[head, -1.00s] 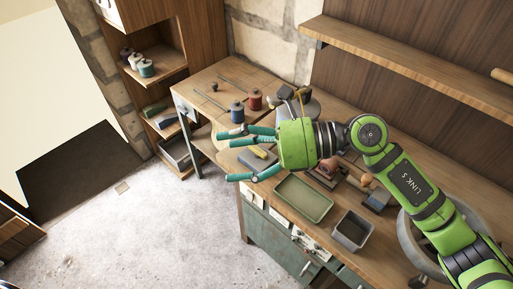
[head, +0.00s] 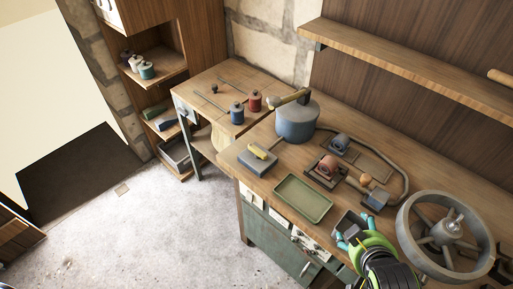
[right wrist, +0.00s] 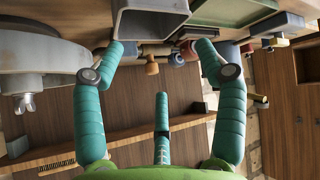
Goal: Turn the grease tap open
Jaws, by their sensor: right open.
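A blue-grey pot (head: 297,122) stands at the back of the workbench, with a light wooden or brass lever (head: 289,98) across its top. I cannot tell for certain which part is the grease tap, or whether it is open. My right gripper (head: 358,230) is at the bench's front edge, beside the small grey bin (head: 345,222) and well away from the pot. In the right wrist view its teal fingers (right wrist: 160,75) are spread with nothing between them; the grey bin (right wrist: 150,22) shows just beyond the tips. My left gripper is not in view.
A large grey wheel (head: 446,234) stands right of my right gripper. A green tray (head: 303,198), a block with a yellow item (head: 257,158) and small rollers (head: 327,166) lie on the bench. A shelf (head: 410,68) runs above.

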